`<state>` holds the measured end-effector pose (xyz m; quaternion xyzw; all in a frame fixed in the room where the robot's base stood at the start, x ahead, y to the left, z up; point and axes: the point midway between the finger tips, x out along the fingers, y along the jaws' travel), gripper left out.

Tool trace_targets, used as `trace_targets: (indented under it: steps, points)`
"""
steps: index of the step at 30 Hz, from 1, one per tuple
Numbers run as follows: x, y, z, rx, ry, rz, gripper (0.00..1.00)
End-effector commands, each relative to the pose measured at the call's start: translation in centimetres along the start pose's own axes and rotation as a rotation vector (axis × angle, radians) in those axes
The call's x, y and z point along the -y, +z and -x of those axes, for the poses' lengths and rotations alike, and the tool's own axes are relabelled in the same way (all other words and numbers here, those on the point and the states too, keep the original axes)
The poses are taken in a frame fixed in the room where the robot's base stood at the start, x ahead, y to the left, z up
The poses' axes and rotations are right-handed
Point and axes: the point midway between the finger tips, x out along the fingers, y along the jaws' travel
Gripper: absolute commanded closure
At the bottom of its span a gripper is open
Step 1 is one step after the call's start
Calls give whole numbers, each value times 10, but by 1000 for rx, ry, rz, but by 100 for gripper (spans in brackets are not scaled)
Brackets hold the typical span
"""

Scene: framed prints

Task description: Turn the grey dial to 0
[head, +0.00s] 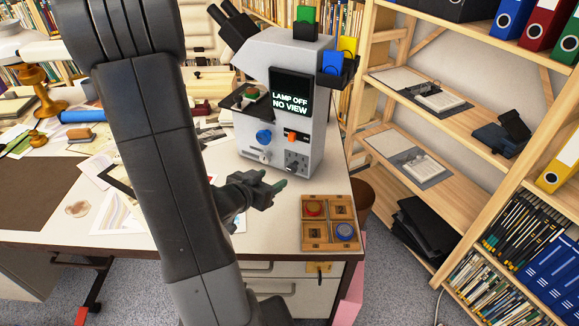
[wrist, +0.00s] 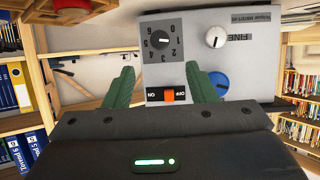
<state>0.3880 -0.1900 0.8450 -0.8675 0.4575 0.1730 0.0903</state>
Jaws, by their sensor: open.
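The grey dial (wrist: 160,39) is a dark round knob on a grey square plate marked 0 to 6, on the front of the grey microscope (wrist: 222,75). I cannot read its setting surely. In the head view the dial (head: 296,160) is low on the microscope's right front. My gripper (wrist: 162,76) is open and empty, its green fingertips apart and short of the dial. In the head view my gripper (head: 271,180) hangs above the desk in front of the microscope.
Near the dial are an orange ON/OFF switch (wrist: 169,94), a white knob (wrist: 215,36) and a blue knob (wrist: 219,80). The screen (head: 290,92) reads LAMP OFF NO VIEW. A wooden tray (head: 330,232) sits at the desk's right corner; shelves (head: 430,110) stand right.

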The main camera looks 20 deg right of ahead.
Motion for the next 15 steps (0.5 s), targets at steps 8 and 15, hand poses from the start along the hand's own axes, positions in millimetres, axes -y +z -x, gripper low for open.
trace_targets:
  steps: [8,15]
  points:
    - [-1,2,-56,1,4,-2,49]
    - [0,1,-94,0,1,-3,49]
